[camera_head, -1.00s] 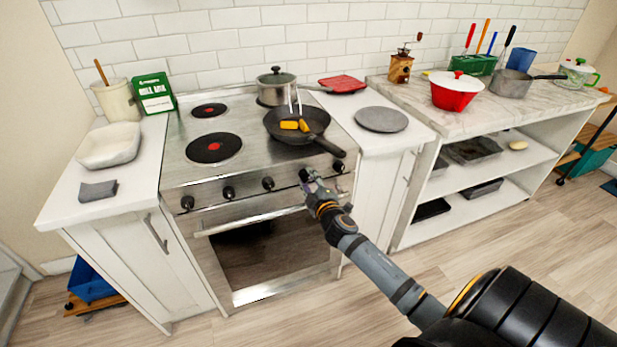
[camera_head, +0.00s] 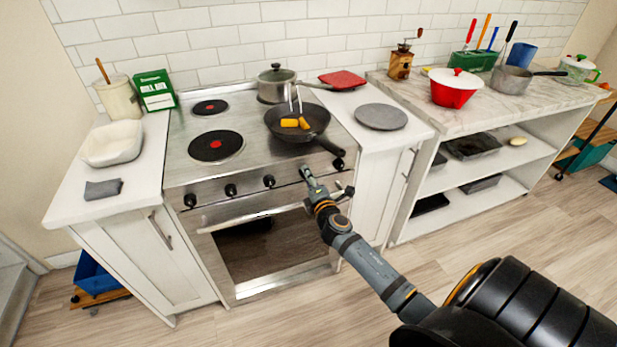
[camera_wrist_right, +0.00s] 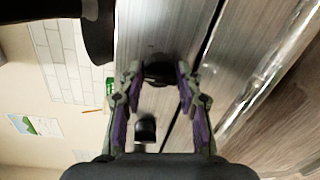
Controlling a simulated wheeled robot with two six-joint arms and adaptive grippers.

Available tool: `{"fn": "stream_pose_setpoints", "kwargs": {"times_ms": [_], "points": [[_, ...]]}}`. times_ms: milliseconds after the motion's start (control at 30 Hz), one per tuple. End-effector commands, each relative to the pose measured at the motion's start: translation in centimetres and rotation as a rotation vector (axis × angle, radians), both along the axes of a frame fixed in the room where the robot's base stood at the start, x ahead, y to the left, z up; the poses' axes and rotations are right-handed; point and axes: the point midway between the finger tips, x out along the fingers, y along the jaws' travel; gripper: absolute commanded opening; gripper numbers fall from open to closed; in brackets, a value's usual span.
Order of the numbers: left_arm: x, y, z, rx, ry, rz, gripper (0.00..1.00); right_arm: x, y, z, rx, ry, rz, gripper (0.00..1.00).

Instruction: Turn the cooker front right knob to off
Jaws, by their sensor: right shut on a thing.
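The cooker (camera_head: 180,172) stands in the middle of the head view, with a row of black knobs along its front panel. My right gripper (camera_head: 306,174) is at the panel, between a knob on its left (camera_head: 269,181) and the rightmost knob (camera_head: 338,163). In the wrist view my right gripper (camera_wrist_right: 160,78) has its two purple-padded fingers on either side of a dark knob (camera_wrist_right: 159,71) and is shut on it. The fingers hide this knob in the head view. Another knob (camera_wrist_right: 145,130) shows nearer in the wrist view. My left gripper is not in view.
A dark pan (camera_head: 283,130) with yellow pieces sits on the hob above the gripper, its handle reaching over the front edge. A lidded pot (camera_head: 276,88) stands behind it. The oven handle (camera_head: 250,217) runs below the knobs. The floor in front is clear.

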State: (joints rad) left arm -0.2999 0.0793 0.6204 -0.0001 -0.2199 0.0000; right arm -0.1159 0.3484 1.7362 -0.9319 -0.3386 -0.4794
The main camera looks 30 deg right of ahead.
Motion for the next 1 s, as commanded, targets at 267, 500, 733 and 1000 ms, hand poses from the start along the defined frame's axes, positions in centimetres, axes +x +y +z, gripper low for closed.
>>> {"fn": "stream_pose_setpoints", "kwargs": {"times_ms": [267,500,733,1000], "points": [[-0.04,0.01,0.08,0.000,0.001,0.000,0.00,0.04,0.02,0.15,-0.026,0.004,0.000,0.03],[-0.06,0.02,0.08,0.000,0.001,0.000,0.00,0.05,0.02,0.16,-0.026,0.004,0.000,0.03],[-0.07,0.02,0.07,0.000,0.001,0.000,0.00,0.03,0.01,0.12,-0.025,0.003,0.000,0.57],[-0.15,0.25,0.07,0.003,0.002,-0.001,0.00,-0.04,0.03,0.05,-0.024,0.005,0.000,0.57]]}}
